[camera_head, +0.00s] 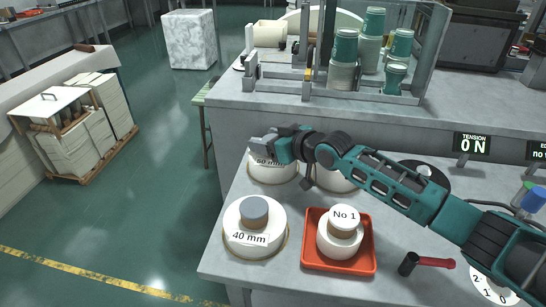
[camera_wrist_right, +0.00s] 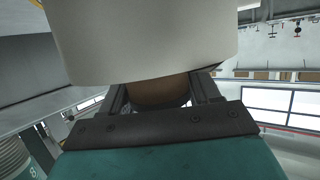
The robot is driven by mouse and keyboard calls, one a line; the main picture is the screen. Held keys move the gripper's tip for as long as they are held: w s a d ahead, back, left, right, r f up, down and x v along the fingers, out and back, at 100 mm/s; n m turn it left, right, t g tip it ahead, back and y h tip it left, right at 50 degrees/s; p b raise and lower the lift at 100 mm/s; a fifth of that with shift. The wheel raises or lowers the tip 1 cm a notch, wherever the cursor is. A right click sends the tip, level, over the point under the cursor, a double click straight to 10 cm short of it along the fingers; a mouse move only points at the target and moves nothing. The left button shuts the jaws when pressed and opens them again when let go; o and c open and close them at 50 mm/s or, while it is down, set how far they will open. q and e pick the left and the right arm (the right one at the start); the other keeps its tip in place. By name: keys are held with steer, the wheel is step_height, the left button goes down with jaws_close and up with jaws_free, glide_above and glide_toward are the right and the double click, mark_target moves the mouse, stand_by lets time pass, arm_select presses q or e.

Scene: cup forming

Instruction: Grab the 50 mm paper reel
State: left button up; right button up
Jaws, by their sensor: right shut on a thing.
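The 50 mm paper reel (camera_head: 272,174) is a white roll with a label, at the back left of the grey table in the head view. My right gripper (camera_head: 268,146) is over its top and partly hides the label. In the right wrist view the white roll (camera_wrist_right: 150,40) fills the upper middle. Its brown core (camera_wrist_right: 158,92) sits between the two fingers of my right gripper (camera_wrist_right: 162,96), which are shut on it. I cannot tell whether the reel touches the table. My left gripper is not in view.
A 40 mm reel (camera_head: 254,243) stands in front, and a No 1 reel (camera_head: 340,236) sits on a red tray (camera_head: 309,264). Another white reel (camera_head: 333,181) stands close on the right, partly behind my arm.

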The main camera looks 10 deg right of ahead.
steer(key=c, duration=0.8)
steer(key=shift+r, duration=0.1)
